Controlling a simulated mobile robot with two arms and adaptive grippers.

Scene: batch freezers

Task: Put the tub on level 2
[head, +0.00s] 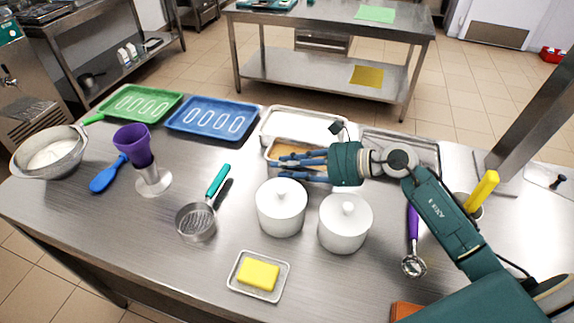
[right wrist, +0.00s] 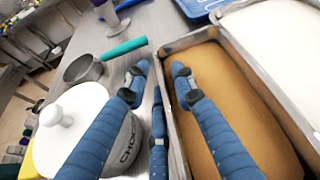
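A metal tub (head: 269,160) filled with a tan, smooth content stands on the steel counter, behind two white lidded pots. My right gripper (head: 285,165) reaches over it from the right and hides part of it. In the right wrist view the tub (right wrist: 202,37) fills the right side. There the blue fingers of my right gripper (right wrist: 160,78) are spread, one over the tan content and others on the outer side of the tub's near wall. Whether any finger touches the wall is unclear. My left gripper is not in view.
White pots (head: 281,210) (head: 345,226) stand close in front of the tub. A tub with white content (head: 303,111) lies behind it, beside a blue tray (head: 213,119) and a green tray (head: 140,104).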

